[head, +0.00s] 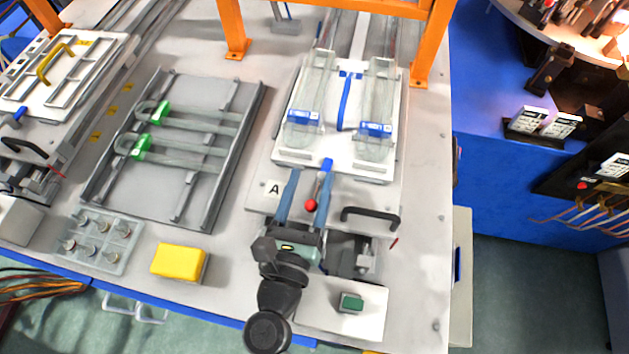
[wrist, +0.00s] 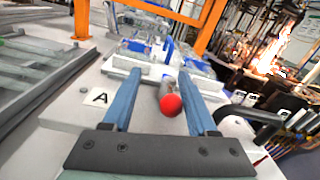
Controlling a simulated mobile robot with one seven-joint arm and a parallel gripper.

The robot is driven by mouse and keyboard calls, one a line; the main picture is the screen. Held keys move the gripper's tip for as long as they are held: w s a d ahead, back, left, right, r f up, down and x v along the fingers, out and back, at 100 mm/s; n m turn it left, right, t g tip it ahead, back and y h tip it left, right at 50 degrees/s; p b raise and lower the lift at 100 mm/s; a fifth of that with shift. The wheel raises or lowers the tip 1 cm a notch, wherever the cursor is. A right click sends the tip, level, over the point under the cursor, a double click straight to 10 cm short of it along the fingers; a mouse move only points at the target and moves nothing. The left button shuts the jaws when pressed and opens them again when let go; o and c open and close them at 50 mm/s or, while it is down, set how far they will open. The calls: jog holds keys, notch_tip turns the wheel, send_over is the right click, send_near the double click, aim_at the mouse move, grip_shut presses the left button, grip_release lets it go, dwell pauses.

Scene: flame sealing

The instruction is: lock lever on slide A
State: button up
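Slide A (head: 255,193) is a grey plate marked with an "A" label (head: 274,188). The label also shows in the wrist view (wrist: 97,96). In the wrist view the red knob (wrist: 171,105) sits between my gripper's two long blue fingers, with a gap on each side. My gripper (head: 306,178) is open over the plate. The white carriage (head: 290,160) behind the lever bears two clear glass vessels with blue clamps. The lever's base is partly hidden.
A black handle (head: 370,215) arches up right of the lever. An orange frame (head: 419,60) stands behind. A grey rack (head: 218,160) with green-clamped glass pieces lies to the left. A yellow block (head: 178,261) and a green button (head: 351,302) are near the front edge.

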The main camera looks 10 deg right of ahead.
jog(key=shift+d, duration=0.15)
jog(key=shift+r, duration=0.1)
notch_tip(320, 180, up, 10)
jog(key=p, duration=0.3)
dwell(0.3)
dwell(0.4)
